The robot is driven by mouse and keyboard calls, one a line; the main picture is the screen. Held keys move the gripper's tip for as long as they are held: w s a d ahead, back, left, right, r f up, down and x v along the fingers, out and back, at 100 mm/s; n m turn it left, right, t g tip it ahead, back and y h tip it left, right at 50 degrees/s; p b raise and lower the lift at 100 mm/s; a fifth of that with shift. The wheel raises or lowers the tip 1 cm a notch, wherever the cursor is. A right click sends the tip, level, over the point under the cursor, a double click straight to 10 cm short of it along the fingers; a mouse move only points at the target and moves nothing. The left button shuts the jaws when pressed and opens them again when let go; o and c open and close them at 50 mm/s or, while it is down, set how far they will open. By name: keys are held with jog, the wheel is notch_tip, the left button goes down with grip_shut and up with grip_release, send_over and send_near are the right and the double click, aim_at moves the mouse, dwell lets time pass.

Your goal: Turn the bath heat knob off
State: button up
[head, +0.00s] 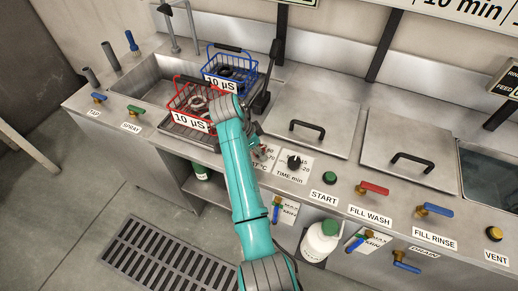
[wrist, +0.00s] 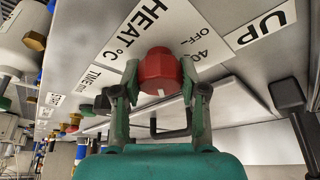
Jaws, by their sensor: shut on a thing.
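The heat knob (wrist: 160,72) is red and faceted, with a short white mark on its edge facing the camera. It sits on a white plate (wrist: 150,22) reading HEAT °C, with OFF and 40 printed on the right in the wrist view. My gripper (wrist: 157,84) has its two fingers on either side of the knob, shut on it. In the head view my teal arm hides the knob; only part of the heat plate (head: 261,165) shows beside the arm.
The black TIME min knob (head: 294,162) and green START button (head: 330,178) are close on the right. Two lidded tanks with black handles (head: 306,127) stand behind. A red basket (head: 197,103) and a blue basket (head: 230,72) are at the left. An UP label (wrist: 262,24) lies beside the heat plate.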

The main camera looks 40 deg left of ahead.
jog(key=shift+n, duration=0.3)
jog(key=n+y, duration=0.1)
jog(key=n, duration=0.1)
jog(key=n+y, duration=0.1)
jog(key=n, duration=0.2)
jog(key=shift+t, duration=0.4)
jog(key=n+y, duration=0.1)
jog(key=n, duration=0.2)
jog(key=n+y, duration=0.1)
jog(key=n, duration=0.2)
jog(key=shift+d+n+g, duration=0.1)
jog(key=shift+n+g, duration=0.2)
jog(key=shift+g, duration=0.1)
jog(key=n+g+y, duration=0.1)
jog(key=n, duration=0.2)
jog(key=n+y, duration=0.1)
jog(key=n, duration=0.2)
jog(key=shift+g, duration=0.4)
jog(key=n+g, duration=0.1)
jog(key=n, duration=0.4)
jog(key=shift+g+y, duration=0.3)
jog(key=shift+g, duration=0.1)
jog(key=shift+n, duration=0.4)
jog(key=o, duration=1.1)
jog(key=shift+o, duration=0.2)
